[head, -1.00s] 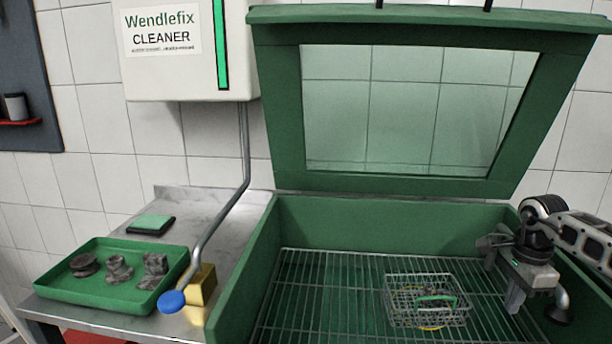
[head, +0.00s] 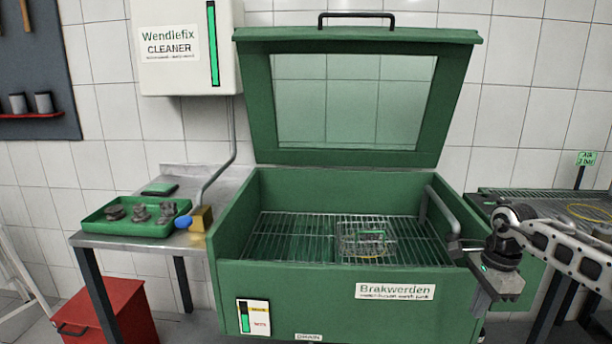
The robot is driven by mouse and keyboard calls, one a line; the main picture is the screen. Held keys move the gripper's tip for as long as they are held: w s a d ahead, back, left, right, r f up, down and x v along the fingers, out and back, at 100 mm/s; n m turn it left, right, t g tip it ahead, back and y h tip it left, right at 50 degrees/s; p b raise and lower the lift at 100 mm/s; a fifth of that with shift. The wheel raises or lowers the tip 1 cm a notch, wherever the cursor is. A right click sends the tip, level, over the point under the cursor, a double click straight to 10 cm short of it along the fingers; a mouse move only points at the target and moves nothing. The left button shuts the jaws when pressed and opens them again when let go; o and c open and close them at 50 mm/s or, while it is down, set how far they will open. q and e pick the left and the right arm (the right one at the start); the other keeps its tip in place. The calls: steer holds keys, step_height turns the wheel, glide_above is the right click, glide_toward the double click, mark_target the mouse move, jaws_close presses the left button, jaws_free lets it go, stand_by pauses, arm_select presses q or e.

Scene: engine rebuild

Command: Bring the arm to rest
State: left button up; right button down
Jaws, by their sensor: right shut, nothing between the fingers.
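My right gripper (head: 480,300) is shut and empty. It hangs with its fingers pointing down at the front right corner of the green parts washer (head: 262,290), and its arm comes in from the right. The washer's windowed lid (head: 258,105) stands open. A wire basket (head: 362,242) sits on the grid inside the washer, apart from the gripper. Something yellow and green shows in the basket, too small to tell. My left gripper is not in view.
A green tray (head: 103,228) with several grey parts stands on the metal side table (head: 205,160) at left. A red cabinet (head: 115,310) is below. Another bench (head: 535,197) stands at right behind my arm.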

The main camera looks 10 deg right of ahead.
steer(key=a+f+m+t+y, duration=0.1)
steer(key=a+f+m+y, duration=0.2)
steer(key=a, duration=1)
steer(key=a+f+t+y, duration=0.1)
steer(key=a+f+y, duration=0.35)
steer(key=a, duration=0.75)
steer(key=s+a+r+m+t+y, duration=0.2)
steer(key=a+m+t, duration=0.35)
steer(key=m, duration=0.55)
steer(key=s+a+r+m+t+y, duration=0.3)
steer(key=a+m+t, duration=0.3)
steer(key=m, duration=0.5)
steer(key=s+d+f+m+g+h, duration=0.1)
steer(key=s+f+m+h, duration=0.4)
steer(key=m, duration=0.7)
steer(key=s+d+f+m+g+h, duration=0.2)
steer(key=s+d+f+m+h, duration=0.2)
steer(key=s+m, duration=0.4)
step_height(320, 180, down, 3)
steer(key=m+h, duration=0.1)
steer(key=m, duration=0.3)
steer(key=shift+r, duration=0.15)
steer(key=shift+d+h, duration=0.1)
steer(key=shift+h, duration=0.15)
